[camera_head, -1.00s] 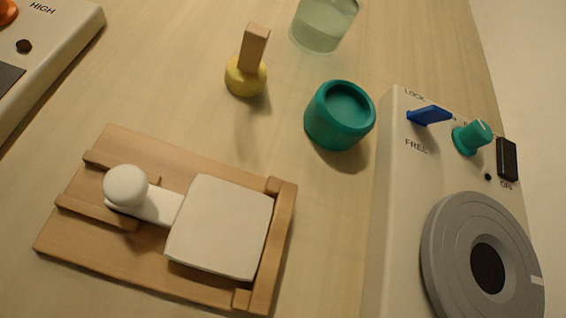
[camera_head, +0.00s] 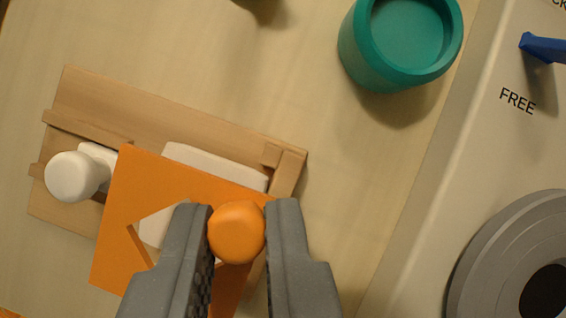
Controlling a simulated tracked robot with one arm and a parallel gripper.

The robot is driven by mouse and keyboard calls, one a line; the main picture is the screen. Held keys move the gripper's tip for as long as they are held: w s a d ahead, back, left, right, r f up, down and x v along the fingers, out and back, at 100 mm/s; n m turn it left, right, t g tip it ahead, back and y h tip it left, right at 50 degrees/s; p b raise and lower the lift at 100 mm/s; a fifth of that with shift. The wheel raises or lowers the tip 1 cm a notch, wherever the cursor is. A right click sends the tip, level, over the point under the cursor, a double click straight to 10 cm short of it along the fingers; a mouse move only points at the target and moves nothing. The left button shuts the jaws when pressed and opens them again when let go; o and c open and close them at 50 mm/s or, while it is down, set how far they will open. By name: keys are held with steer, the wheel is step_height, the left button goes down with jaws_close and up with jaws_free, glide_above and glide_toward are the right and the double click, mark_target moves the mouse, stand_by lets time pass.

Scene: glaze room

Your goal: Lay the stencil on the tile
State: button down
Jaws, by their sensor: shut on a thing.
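My gripper (camera_head: 238,230) is shut on the round orange knob (camera_head: 236,232) of the stencil, low in the view. The stencil (camera_head: 140,190) is a flat orange plate with cut-outs, and white shows through one of them. It covers much of the white tile (camera_head: 215,164), whose top edge shows above it. The tile sits on a wooden board (camera_head: 170,112) with raised strips. I cannot tell whether the stencil touches the tile or hangs above it. My fingers hide the stencil's lower right part.
A white round-knobbed slider (camera_head: 76,176) is on the board, left of the stencil. A teal cup (camera_head: 400,45) stands at upper right. A cream machine (camera_head: 440,190) with a grey wheel (camera_head: 505,262) and blue lever (camera_head: 543,47) fills the right side. Bare table lies between board and machine.

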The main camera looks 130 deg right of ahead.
mark_target(251, 232)
steer(key=shift+w+f, duration=0.1)
steer(key=shift+w, duration=0.1)
step_height(251, 232, down, 4)
steer(key=shift+s+r, duration=0.1)
steer(key=shift+r, duration=0.15)
steer(key=c, duration=1.4)
jaws_free()
steer(key=shift+r, duration=0.1)
steer(key=v, duration=1.2)
